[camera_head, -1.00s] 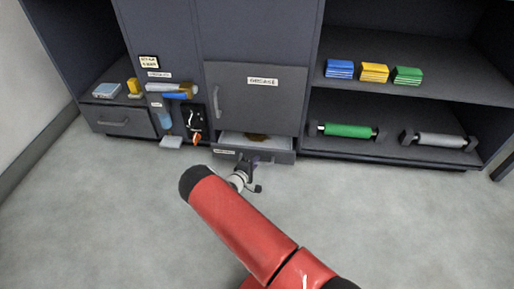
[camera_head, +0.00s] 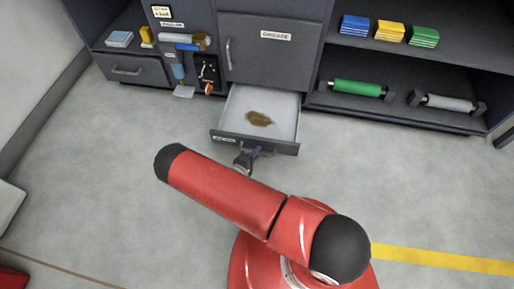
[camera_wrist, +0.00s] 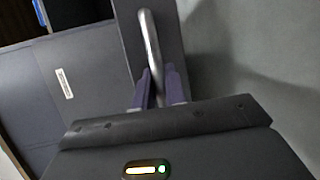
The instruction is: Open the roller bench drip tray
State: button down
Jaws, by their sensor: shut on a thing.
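The drip tray (camera_head: 279,112) is a low drawer under the cabinet door, pulled well out toward me in the head view. Its light inner floor shows, with a brown stain (camera_head: 258,119) near the middle. My gripper (camera_head: 247,157) is at the tray's front panel (camera_head: 226,138). In the wrist view my gripper (camera_wrist: 158,92) has its two dark fingers on either side of the tray's metal bar handle (camera_wrist: 151,45), shut on it. The lower part of the handle is hidden by the fingers and the gripper body.
The closed cabinet door (camera_head: 270,55) stands above the tray. Left of it are a small lever panel (camera_head: 207,72) and a closed drawer (camera_head: 130,70). A green roller (camera_head: 356,88) and a grey roller (camera_head: 447,103) lie on the right shelf. Grey floor around the tray is clear.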

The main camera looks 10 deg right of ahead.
jog(key=c, duration=1.5)
grip_release()
jog(key=shift+o, duration=0.2)
jog(key=v, duration=0.7)
jog(key=shift+s+a, duration=0.3)
jog(key=shift+r, duration=0.15)
